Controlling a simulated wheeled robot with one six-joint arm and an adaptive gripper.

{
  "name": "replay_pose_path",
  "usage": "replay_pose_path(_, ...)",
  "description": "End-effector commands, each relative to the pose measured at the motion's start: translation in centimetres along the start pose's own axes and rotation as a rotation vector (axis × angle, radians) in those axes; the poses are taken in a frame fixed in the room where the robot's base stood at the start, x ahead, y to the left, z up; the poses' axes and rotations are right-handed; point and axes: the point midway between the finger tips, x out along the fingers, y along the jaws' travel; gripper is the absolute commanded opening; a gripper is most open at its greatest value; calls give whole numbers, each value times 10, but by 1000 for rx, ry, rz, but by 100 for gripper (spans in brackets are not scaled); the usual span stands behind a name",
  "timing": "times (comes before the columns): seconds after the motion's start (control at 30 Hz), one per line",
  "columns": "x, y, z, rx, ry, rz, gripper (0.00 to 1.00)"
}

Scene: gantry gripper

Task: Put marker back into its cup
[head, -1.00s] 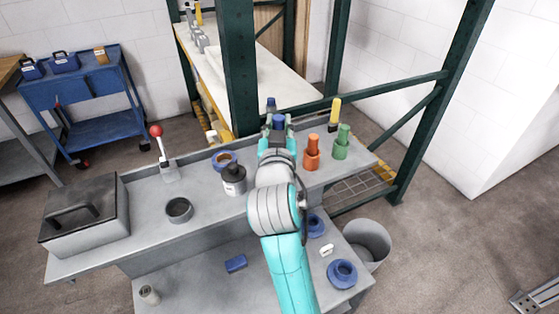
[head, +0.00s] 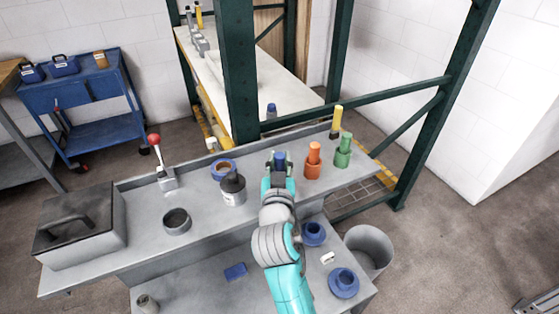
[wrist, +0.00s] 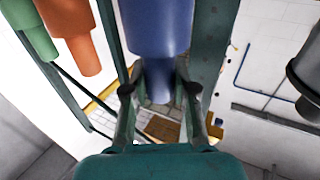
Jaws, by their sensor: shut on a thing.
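My gripper (head: 280,164) is over the right half of the grey bench, left of the orange marker. It is shut on the blue marker (head: 280,156), which stands about upright. In the wrist view, the narrow part of the blue marker (wrist: 157,82) lies between my fingertips (wrist: 157,98). A wider blue part (wrist: 157,28), which looks like its cup, adjoins it. I cannot tell whether the marker is fully seated there. In the head view my gripper hides the lower part.
The orange marker in its cup (head: 313,160) and the green one (head: 343,152) stand close on the right, with a yellow-handled item (head: 336,122) behind. A green rack post (head: 238,70) rises behind.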

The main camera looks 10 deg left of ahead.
Motion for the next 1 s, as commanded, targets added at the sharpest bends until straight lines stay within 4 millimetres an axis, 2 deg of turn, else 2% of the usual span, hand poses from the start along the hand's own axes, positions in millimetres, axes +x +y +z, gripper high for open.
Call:
replay_pose_path(0.33, 0, 0, 3, 0, 1, 0, 0)
replay_pose_path(0.37, 0, 0, 3, 0, 1, 0, 29)
replay_pose_path(0.4, 0, 0, 3, 0, 1, 0, 39)
replay_pose_path(0.47, 0, 0, 3, 0, 1, 0, 51)
replay_pose_path(0.83, 0, 0, -1, 1, 3, 0, 51)
replay_pose_path(1.0, -22, -1, 1, 1, 0, -2, 51)
